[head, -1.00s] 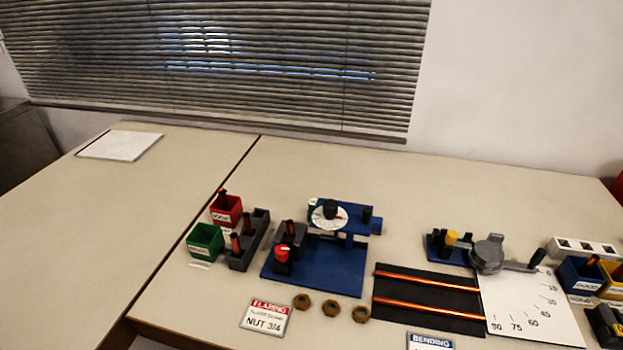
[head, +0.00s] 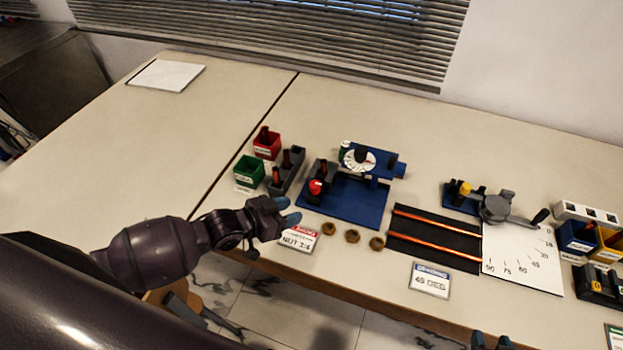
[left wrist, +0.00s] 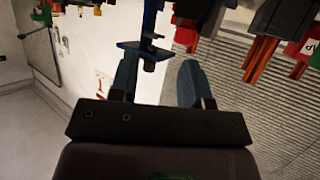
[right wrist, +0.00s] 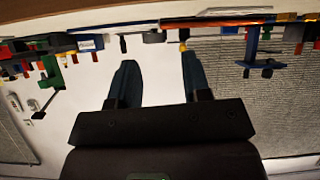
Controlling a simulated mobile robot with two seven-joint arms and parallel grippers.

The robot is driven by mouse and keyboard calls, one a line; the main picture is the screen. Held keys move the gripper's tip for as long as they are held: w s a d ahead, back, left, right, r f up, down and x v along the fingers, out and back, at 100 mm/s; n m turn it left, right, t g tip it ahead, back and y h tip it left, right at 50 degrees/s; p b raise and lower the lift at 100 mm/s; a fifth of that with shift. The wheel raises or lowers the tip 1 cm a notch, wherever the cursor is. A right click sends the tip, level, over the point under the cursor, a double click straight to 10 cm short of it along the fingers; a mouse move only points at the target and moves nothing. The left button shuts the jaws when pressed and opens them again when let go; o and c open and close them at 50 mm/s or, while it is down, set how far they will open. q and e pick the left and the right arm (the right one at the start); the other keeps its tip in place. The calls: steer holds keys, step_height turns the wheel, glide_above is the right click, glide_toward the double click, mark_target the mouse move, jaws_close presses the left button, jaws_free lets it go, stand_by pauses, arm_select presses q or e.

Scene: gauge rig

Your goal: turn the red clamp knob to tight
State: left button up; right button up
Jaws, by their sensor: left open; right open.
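The red clamp knob (head: 316,187) sits on a dark grey block at the left end of the blue flaring rig's base plate (head: 357,205). A white dial (head: 357,160) with a black knob stands at the rig's back. My left gripper (head: 290,210) is open and empty, in front and to the left of the red knob, apart from it. Its two fingers also show spread in the left wrist view (left wrist: 159,82). My right gripper (head: 490,343) only just shows at the bottom edge; the right wrist view shows its fingers (right wrist: 159,82) open and empty.
A FLARING sign (head: 299,238) lies just below my left gripper, with several brass nuts (head: 352,236) beside it. Green (head: 249,170) and red (head: 267,145) bins and a grey holder (head: 287,172) stand left of the rig. Copper tubes (head: 436,238) lie on a black mat to the right.

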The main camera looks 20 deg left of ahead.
mark_target(311, 186)
arm_select(q)
steer(key=w+a+r, duration=0.2)
steer(key=w+a, duration=0.1)
steer(key=a, duration=0.1)
steer(key=shift+m, duration=0.3)
steer(key=x, duration=1.1)
steer(key=shift+s+d+r, duration=0.1)
steer(key=shift+s+d, duration=0.1)
arm_select(e)
steer(key=shift+r, duration=0.4)
steer(key=shift+s+f, duration=0.1)
steer(key=shift+s, duration=0.05)
